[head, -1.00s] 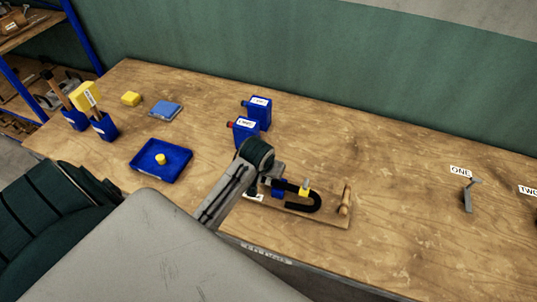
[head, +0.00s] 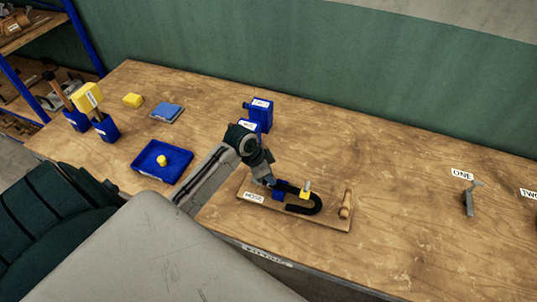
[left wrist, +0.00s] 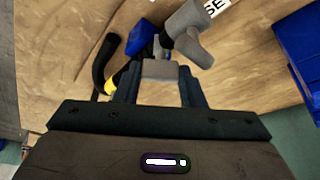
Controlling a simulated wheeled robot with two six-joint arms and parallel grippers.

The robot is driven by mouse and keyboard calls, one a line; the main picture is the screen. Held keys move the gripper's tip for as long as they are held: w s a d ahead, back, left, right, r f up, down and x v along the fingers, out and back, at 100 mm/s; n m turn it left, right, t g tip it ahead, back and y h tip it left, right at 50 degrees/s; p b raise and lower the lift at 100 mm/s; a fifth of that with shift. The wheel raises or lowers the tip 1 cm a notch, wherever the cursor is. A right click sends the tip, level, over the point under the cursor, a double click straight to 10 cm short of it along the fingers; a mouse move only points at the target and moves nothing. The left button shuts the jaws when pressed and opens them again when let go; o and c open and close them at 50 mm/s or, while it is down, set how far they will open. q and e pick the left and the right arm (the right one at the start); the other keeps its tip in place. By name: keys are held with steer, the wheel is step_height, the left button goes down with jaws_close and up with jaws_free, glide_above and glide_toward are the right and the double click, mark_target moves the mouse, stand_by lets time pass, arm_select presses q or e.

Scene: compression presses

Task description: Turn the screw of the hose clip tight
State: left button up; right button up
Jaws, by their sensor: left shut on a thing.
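A wooden board (head: 335,223) labelled HOSE lies at the table's front edge. A curved black hose (head: 310,208) lies on it, with a blue clip part (head: 278,196) and a yellow part (head: 305,194). The hose shows in the left wrist view (left wrist: 101,68), as does the blue part (left wrist: 140,38). My left gripper (head: 268,182) is down at the blue part. In the left wrist view its fingers are shut on a small grey block (left wrist: 160,70), seemingly the clip's screw head. A grey T-shaped piece (left wrist: 188,32) is just beyond. My right gripper is not in view.
A wooden handle (head: 346,204) stands at the board's right end. Two blue containers (head: 261,112) stand behind my arm. A blue tray (head: 145,172) with a yellow piece is at the left. The table right of the board is clear up to a grey tool (head: 469,199).

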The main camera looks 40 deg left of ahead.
arm_select(q)
steer(key=m+h, duration=0.1)
steer(key=m, duration=0.2)
steer(key=shift+w+m+g, duration=0.15)
steer(key=shift+m+g, duration=0.15)
steer(key=shift+g, duration=0.1)
steer(key=shift+a+m+g+h+b, duration=0.1)
steer(key=shift+m+g+h+b, duration=0.4)
steer(key=shift+m, duration=1.3)
steer(key=o, duration=0.7)
steer(key=shift+g+y, duration=0.3)
steer(key=shift+r, duration=0.1)
